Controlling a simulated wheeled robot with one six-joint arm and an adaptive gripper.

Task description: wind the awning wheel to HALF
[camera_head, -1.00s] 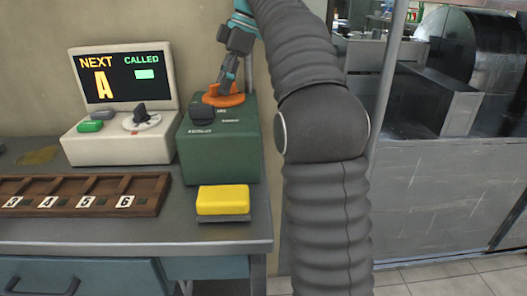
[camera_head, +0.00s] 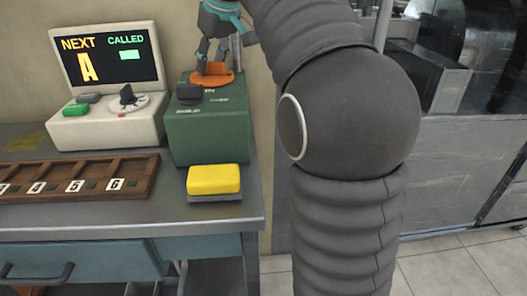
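An orange wheel (camera_head: 213,80) lies on top of a green box (camera_head: 207,135) on the bench. I take it as the awning wheel. White lettering marks the box; one word looks like IN, the rest is too small to read surely. My gripper (camera_head: 211,66) points down at the wheel from above, its fingertips at or just over it. Its two fingers stand apart with a gap between them. I cannot tell whether they touch the wheel. A black block (camera_head: 189,93) sits at the box's front left top edge, close to the wheel.
A cream console (camera_head: 108,130) with a NEXT/CALLED screen (camera_head: 110,58) stands left of the green box. A yellow block (camera_head: 213,179) sits in front of the box. A wooden numbered tray (camera_head: 138,185) lies front left. My arm fills the right of the view.

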